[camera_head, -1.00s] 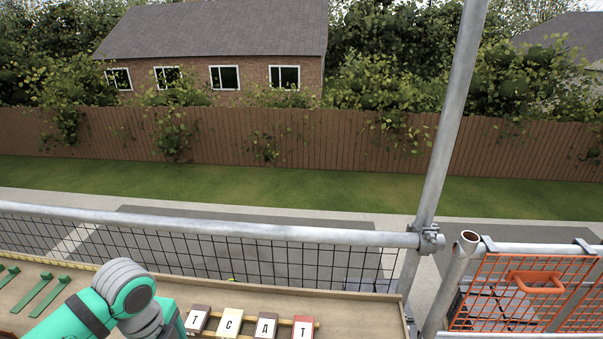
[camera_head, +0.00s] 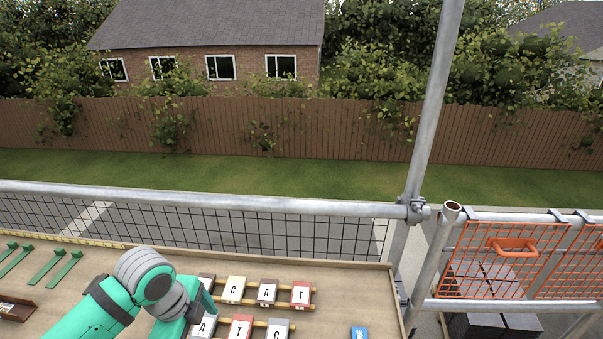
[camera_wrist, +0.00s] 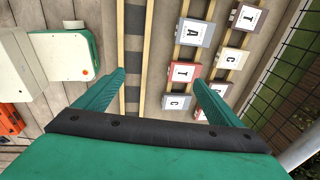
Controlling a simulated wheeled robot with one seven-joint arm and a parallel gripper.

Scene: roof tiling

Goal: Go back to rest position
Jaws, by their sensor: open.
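My gripper (camera_wrist: 157,90) is open in the wrist view, its two green fingers spread apart with nothing between the tips. Below it, lettered tiles lie in rows on wooden battens; a grey tile (camera_wrist: 194,32) and a red tile (camera_wrist: 184,72) are in the nearer row. In the head view my arm reaches over the board from the lower left, and its wrist hides part of the left tiles. A red tile (camera_head: 301,293) marked T ends the upper row. A cream tile (camera_head: 234,289) marked C is in the same row. The fingertips are hidden in the head view.
A scaffold rail (camera_head: 250,203) with mesh runs behind the board, with an upright pole (camera_head: 427,130) at right. An orange mesh gate (camera_head: 500,262) stands right of it. Green tools (camera_head: 63,268) lie at left. A blue item (camera_head: 359,333) lies on the board at front.

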